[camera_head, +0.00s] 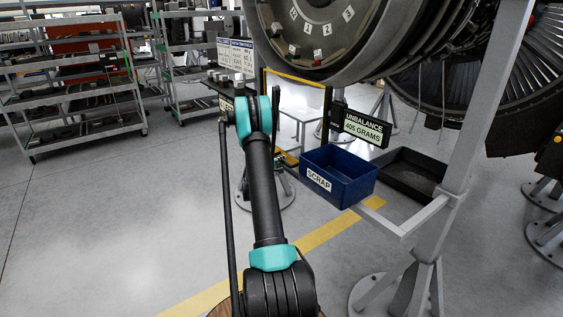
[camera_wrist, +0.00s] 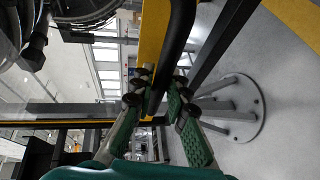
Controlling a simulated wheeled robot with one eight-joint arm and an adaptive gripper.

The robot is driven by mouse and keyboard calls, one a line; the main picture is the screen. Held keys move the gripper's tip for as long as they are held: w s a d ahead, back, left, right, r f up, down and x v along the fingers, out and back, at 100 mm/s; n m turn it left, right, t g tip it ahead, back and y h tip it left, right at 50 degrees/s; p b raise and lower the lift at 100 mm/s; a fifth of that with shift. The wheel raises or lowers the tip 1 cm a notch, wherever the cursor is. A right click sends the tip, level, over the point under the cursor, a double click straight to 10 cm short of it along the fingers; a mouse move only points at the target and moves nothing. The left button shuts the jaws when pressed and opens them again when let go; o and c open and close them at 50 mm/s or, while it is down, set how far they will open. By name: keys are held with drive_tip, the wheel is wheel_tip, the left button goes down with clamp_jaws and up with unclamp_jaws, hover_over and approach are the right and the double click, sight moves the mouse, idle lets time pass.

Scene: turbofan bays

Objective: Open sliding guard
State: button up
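The sliding guard shows as a yellow-edged frame (camera_wrist: 153,35) in the wrist view, with a thick black curved handle (camera_wrist: 178,30) in front of it. My gripper (camera_wrist: 156,98) has its green fingers on either side of the handle's lower part. The dark fingertips look closed against the bar, with little or no gap. In the head view, the guard's yellow edge (camera_head: 297,77) shows under the turbofan. My gripper is hidden there behind my arm, and the handle cannot be made out.
A blue scrap bin (camera_head: 345,184) and a black tray (camera_head: 415,172) sit right of my arm on a grey stand (camera_head: 433,211). An unbalance display (camera_head: 363,126) stands above them. Shelving racks (camera_head: 70,85) are at back left. The left floor is clear.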

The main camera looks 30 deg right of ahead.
drive_tip(key=o, duration=0.3)
drive_tip(key=v, duration=1.2)
idle(0.3)
